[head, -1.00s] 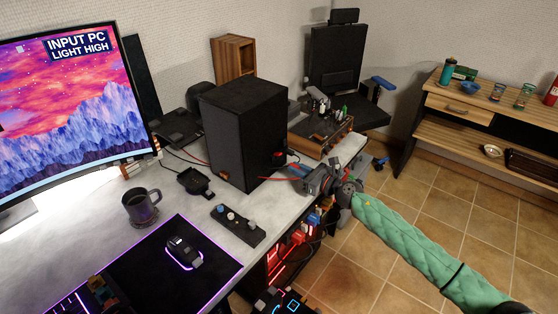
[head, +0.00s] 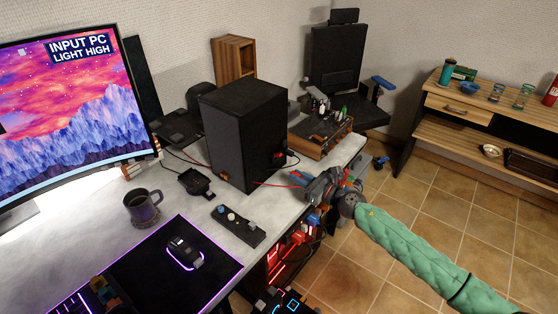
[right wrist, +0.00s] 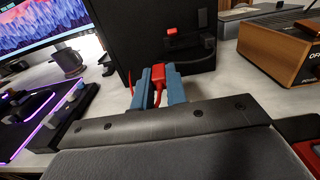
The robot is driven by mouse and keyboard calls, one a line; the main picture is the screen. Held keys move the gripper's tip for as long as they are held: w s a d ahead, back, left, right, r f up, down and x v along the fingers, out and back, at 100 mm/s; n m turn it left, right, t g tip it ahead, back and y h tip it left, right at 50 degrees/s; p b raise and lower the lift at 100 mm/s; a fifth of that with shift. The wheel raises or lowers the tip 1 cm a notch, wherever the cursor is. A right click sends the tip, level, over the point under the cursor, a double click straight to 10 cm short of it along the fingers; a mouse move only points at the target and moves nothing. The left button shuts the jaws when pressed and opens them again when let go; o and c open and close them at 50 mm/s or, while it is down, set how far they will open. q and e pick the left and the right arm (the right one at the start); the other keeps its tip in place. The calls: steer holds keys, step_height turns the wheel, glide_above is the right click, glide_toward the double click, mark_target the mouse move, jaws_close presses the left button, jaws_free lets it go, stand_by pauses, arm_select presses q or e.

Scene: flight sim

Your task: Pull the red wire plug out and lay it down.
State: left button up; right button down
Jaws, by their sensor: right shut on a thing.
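The red wire plug (right wrist: 158,76) is between the blue fingers of my right gripper (right wrist: 158,88), which is shut on it. In the head view my right gripper (head: 299,182) is at the desk's right edge, apart from the black box (head: 240,130). The red wire (head: 272,185) runs from the gripper toward the base of the box. The plug's tip is hard to make out against the box's dark face in the right wrist view. What seems to be my left gripper (head: 104,294) shows only partly at the bottom left; its jaws cannot be made out.
A red switch (right wrist: 178,32) and a black cable (right wrist: 207,46) are on the box's face. A wooden-sided device (head: 322,134) stands behind the gripper. A small knob panel (head: 238,226), a mug (head: 142,205) and a mouse (head: 184,250) are on the desk. Bare desk shows between box and panel.

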mark_target(299, 201)
arm_select(q)
steer(key=shift+r+p, duration=0.35)
steer(key=shift+r, duration=0.05)
arm_select(e)
steer(key=shift+s+d, duration=0.2)
steer(key=shift+s, duration=1.15)
arm_select(q)
steer(key=shift+s+a+r+g, duration=0.15)
steer(key=shift+s+a+r, duration=0.1)
steer(key=shift+a, duration=0.2)
steer(key=shift+s+a+r+g, duration=0.15)
steer(key=shift+s+a+r, duration=0.05)
steer(key=shift+a, duration=0.25)
